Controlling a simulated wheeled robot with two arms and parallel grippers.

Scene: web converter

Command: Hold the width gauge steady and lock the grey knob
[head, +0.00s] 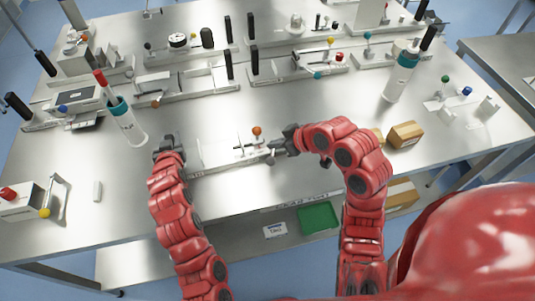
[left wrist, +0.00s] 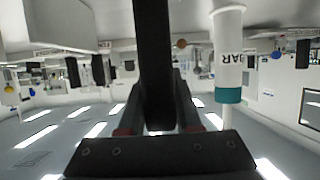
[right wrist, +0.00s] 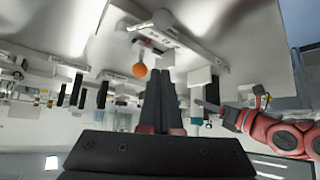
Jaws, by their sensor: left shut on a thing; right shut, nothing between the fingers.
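The width gauge (head: 222,154) is a long white rail on the bench in front of me. An orange ball knob (head: 257,131) stands on its right part. My left gripper (head: 166,142) is at its left end, shut on a black upright handle (left wrist: 153,45). My right gripper (head: 284,147) is shut and empty, close to the gauge's right end.
A white jar with a teal band (head: 127,122) stands behind my left gripper. Another such jar (head: 402,75) is at the back right. Cardboard boxes (head: 405,134) sit right of my right arm. Several similar gauges line the back.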

